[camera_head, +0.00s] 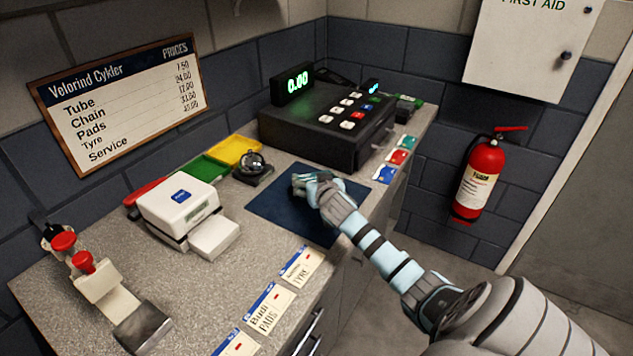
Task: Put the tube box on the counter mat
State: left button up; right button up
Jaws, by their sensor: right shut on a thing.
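The dark blue counter mat (272,207) lies flat on the grey speckled counter, in front of the cash register. My right gripper (300,184) is over the mat, its arm reaching in from the lower right. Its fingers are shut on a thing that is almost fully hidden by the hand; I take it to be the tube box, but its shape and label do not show. I cannot tell whether it touches the mat. My left gripper is not in view.
The black cash register (325,130) stands behind the mat, a bell (253,166) to its left. A white card printer or terminal (178,208) and a red-knobbed tool (100,285) stand further left. Labelled cards (270,308) line the front edge.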

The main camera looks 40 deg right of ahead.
jog(key=o, duration=1.3)
jog(key=p+v, duration=0.2)
jog(key=v, duration=1)
jog(key=shift+r+p, duration=0.1)
jog(key=shift+p, duration=0.2)
